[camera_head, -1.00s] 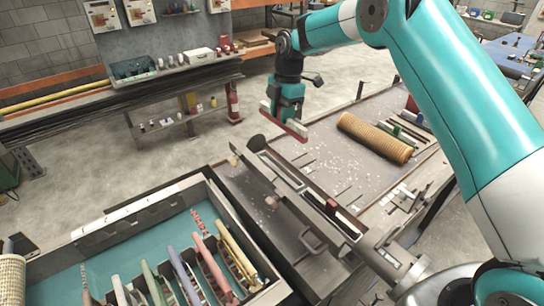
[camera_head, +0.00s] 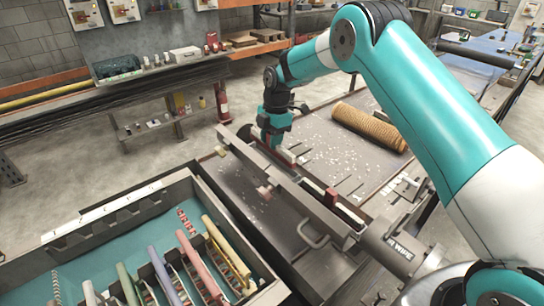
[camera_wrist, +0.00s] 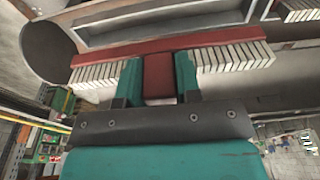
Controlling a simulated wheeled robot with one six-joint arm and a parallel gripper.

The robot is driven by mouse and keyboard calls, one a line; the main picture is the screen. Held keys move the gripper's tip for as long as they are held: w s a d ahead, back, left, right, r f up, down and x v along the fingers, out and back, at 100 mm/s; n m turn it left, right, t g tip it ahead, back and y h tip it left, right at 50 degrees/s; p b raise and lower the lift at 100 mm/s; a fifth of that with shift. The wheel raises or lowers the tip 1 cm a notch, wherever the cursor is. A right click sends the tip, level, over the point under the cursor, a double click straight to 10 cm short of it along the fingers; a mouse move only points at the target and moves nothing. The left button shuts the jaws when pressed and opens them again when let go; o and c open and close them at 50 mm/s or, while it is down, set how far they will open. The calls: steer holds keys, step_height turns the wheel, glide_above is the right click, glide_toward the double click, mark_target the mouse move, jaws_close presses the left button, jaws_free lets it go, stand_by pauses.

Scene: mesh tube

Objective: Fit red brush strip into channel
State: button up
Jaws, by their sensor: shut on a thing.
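My gripper (camera_wrist: 159,65) is shut on the red brush strip (camera_wrist: 228,39). The strip has a long red back and rows of white bristles on both sides of the teal fingers. In the wrist view it lies crosswise, close to a long grey metal channel (camera_wrist: 165,27) at the top; I cannot tell if they touch. In the head view my gripper (camera_head: 274,118) is low at the far side of the channel beam (camera_head: 272,176), near its far end. The beam hides most of the strip there.
A red block (camera_head: 331,197) sits on the beam. A tan brush roller (camera_head: 368,128) lies on the bench (camera_head: 318,135) behind. A tray (camera_head: 95,228) of coloured brush strips stands at front left. A shelf (camera_head: 160,75) is at the back.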

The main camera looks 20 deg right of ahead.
step_height(320, 180, down, 5)
steer(key=shift+f+b, duration=0.1)
steer(key=shift+b, duration=0.9)
steer(key=o, duration=1)
steer(key=shift+c, duration=0.2)
step_height(320, 180, up, 12)
steer(key=d+p, duration=0.2)
steer(key=p, duration=0.4)
step_height(320, 180, up, 9)
steer(key=m, duration=0.4)
glide_above(272, 152)
steer(key=s+a, duration=0.1)
steer(key=s, duration=0.4)
steer(key=s+a+r+m+y, duration=0.1)
steer(key=s+m, duration=0.3)
steer(key=s, duration=0.7)
steer(key=s+a+r+m, duration=0.1)
steer(key=s+r+m, duration=0.2)
steer(key=s, duration=0.8)
steer(key=s+a+r+m+y, duration=0.1)
steer(key=s+r+m, duration=0.2)
steer(key=s, duration=0.8)
steer(key=shift+r+m+t+y, duration=0.3)
steer(key=shift+m, duration=0.5)
